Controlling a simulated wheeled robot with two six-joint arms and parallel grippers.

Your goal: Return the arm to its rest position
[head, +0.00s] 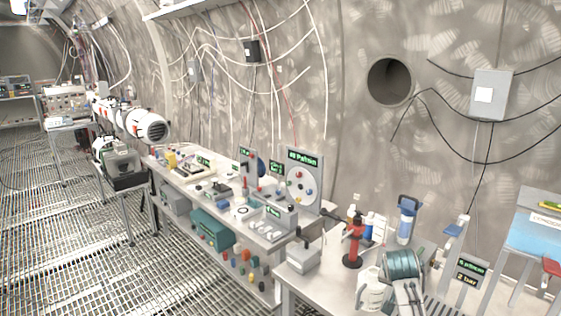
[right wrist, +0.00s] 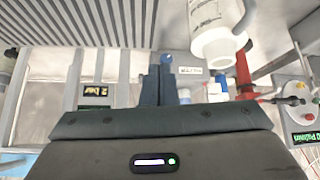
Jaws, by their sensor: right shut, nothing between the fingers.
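My right gripper (right wrist: 159,66) shows in the right wrist view, its two dark fingers together with nothing between them. Its dark palm fills the lower middle of that view. A white bottle (right wrist: 213,35) hangs into the top of this view, which looks upside down, to the right of the fingertips and apart from them. The left gripper is in neither view.
In the head view, the near bench (head: 318,288) holds a white bottle (head: 373,290), a red stand (head: 353,246), a teal reel (head: 403,264) and a blue-topped cylinder (head: 407,219). A long equipment bench (head: 180,182) runs along the wall. Grated floor (head: 75,235) at left is clear.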

